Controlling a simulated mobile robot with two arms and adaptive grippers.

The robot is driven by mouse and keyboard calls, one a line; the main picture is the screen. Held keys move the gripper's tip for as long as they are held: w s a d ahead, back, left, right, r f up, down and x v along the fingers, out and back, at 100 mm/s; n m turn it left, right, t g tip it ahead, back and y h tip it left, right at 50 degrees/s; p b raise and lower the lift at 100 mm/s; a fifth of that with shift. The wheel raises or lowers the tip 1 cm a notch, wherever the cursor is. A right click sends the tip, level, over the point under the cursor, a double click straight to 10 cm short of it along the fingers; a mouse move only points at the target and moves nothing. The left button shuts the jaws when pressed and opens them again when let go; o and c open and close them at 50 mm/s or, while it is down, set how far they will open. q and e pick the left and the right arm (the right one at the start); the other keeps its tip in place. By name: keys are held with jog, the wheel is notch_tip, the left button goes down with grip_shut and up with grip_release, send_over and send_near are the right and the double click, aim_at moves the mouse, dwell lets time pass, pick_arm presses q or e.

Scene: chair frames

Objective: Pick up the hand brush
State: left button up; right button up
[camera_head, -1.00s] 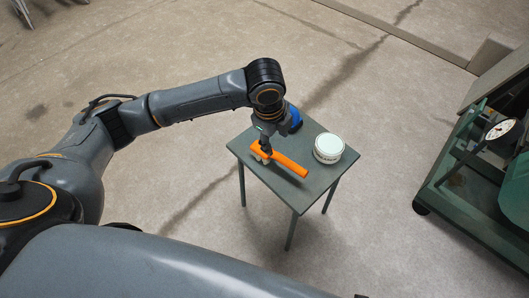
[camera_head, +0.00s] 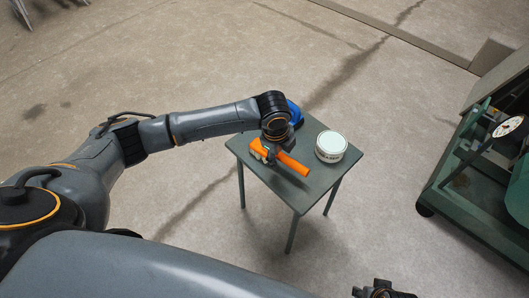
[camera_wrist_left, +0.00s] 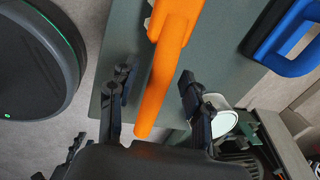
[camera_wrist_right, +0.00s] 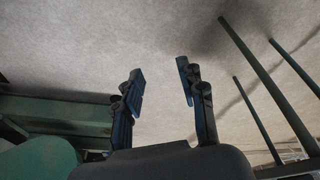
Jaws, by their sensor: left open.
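The orange hand brush (camera_head: 292,164) lies on the small grey-green table (camera_head: 312,193). In the left wrist view its orange handle (camera_wrist_left: 166,70) runs between the two fingers of my left gripper (camera_wrist_left: 156,80). My left gripper (camera_head: 270,154) is open, over the brush, with one finger on each side of the handle and gaps showing. In the head view the wrist hides part of the brush. My right gripper (camera_wrist_right: 160,75) is open and empty, away from the table; part of it shows at the bottom edge of the head view (camera_head: 382,290).
A white tin (camera_head: 330,147) stands right of the brush on the table. A blue object with a handle (camera_wrist_left: 290,40) lies at the table's far side, partly behind my wrist in the head view. A green cart (camera_head: 450,180) with a gauge (camera_head: 508,127) stands at the right.

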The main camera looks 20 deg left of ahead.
pick_arm(q)
jog(key=shift+w+f, duration=0.1)
jog(key=shift+f, duration=0.45)
pick_arm(e)
jog(key=shift+r, duration=0.6)
pick_arm(q)
jog(key=shift+c, duration=0.4)
grip_shut()
jog(key=shift+r, duration=0.1)
